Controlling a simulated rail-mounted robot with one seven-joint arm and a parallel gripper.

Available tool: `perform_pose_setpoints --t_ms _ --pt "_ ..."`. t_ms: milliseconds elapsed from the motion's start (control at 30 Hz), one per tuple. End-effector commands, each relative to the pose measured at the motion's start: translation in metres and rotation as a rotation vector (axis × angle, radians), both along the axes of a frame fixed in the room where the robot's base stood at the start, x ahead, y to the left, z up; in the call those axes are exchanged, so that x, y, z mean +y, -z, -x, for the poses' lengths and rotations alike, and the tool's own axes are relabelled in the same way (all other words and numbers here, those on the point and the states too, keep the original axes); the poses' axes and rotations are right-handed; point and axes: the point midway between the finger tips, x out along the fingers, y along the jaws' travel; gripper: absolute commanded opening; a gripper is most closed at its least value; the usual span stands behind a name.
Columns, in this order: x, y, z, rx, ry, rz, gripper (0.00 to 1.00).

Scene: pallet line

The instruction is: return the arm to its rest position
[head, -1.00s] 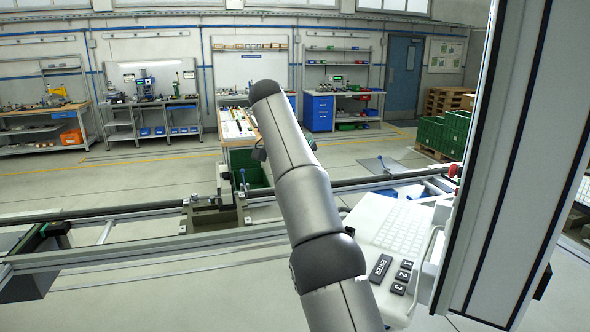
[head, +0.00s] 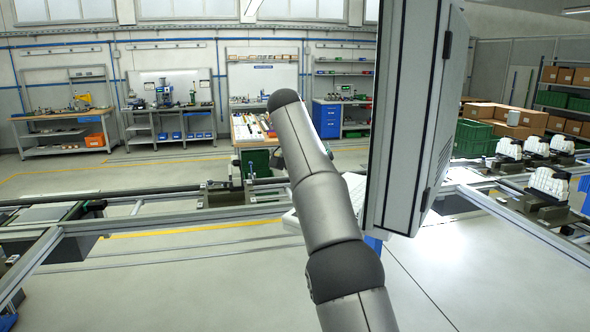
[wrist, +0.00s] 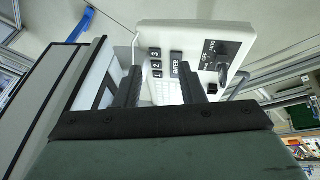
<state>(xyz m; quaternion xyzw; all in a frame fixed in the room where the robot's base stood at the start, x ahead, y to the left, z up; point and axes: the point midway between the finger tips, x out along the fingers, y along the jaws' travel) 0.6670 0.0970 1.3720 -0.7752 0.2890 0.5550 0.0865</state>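My gripper (wrist: 162,82) shows in the wrist view with its two dark fingers apart and nothing between them. Beyond the fingers is a white control panel (wrist: 205,40) with dark keys marked 1, 2, 3 and ENTER and a switch block. I cannot tell the exact gap, but no contact is clear. In the head view my arm rises from the bottom and bends at the top; its gripper end is mostly hidden behind it. Part of the white panel (head: 292,222) shows beside the arm.
A tall grey cabinet (head: 402,120) stands close to the right of my arm. Rails (head: 150,222) cross the floor ahead. White parts on fixtures (head: 548,184) stand at the right. Workbenches (head: 65,133) line the back wall. Open floor lies at the lower left.

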Motion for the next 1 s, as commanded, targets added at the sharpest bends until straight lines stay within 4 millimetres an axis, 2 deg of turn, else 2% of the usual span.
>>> perform_pose_setpoints --t_ms 367,467,567,767,867,1000 --pt "-0.042 0.009 0.030 0.064 -0.089 -0.054 0.36" --pt "-0.054 0.016 0.047 0.087 -0.125 -0.074 0.36" --pt "-0.068 0.029 0.072 0.109 -0.171 -0.103 0.36" --pt "-0.091 0.078 0.157 0.158 -0.300 -0.174 0.36" --pt "-0.097 0.112 0.209 0.176 -0.362 -0.205 0.36" --pt "-0.100 0.168 0.287 0.194 -0.441 -0.239 0.36"
